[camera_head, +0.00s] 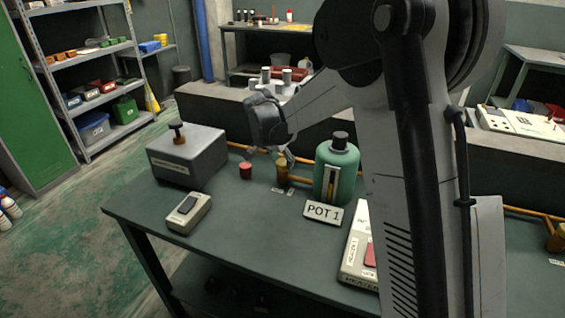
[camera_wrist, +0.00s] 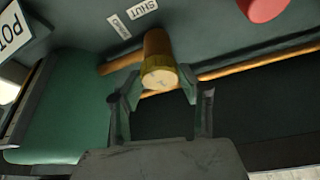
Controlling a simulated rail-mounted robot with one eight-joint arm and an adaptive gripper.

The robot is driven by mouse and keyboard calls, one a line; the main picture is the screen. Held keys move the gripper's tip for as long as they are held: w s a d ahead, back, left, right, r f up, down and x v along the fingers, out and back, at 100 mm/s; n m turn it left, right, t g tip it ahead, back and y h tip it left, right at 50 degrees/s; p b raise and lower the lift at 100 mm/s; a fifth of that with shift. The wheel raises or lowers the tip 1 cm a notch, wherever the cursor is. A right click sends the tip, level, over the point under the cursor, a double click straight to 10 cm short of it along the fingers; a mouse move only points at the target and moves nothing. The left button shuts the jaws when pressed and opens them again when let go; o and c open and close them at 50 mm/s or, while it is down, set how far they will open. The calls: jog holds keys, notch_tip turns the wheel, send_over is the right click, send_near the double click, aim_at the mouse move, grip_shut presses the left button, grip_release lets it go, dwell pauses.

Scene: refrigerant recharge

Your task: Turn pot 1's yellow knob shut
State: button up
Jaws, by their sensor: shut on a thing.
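The yellow knob (camera_wrist: 160,77) shows end-on in the wrist view, with a small mark on its face that I cannot read. My gripper (camera_wrist: 159,83) has one finger on each side of it and is shut on it. In the head view the knob (camera_head: 282,172) stands on the table just left of pot 1 (camera_head: 338,170), a green tank with a dark cap. My gripper (camera_head: 285,157) comes down on the knob from above. A SHUT label (camera_wrist: 145,9) and a second small label (camera_wrist: 119,25) lie on the table beside it.
A red cap-like part (camera_head: 245,170) stands left of the knob. The POT 1 sign (camera_head: 323,213) and a heater box (camera_head: 356,262) are in front. A grey box (camera_head: 187,153) and a handheld device (camera_head: 188,212) stand at left. Copper pipe (camera_head: 305,159) runs behind.

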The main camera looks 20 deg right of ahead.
jog(key=shift+m, duration=0.7)
jog(key=shift+g, duration=0.3)
jog(key=o, duration=1.1)
jog(key=shift+o, duration=0.2)
jog(key=shift+r, duration=0.1)
jog(key=v, duration=1.1)
jog(key=shift+a+r, duration=0.3)
jog(key=shift+s, duration=0.1)
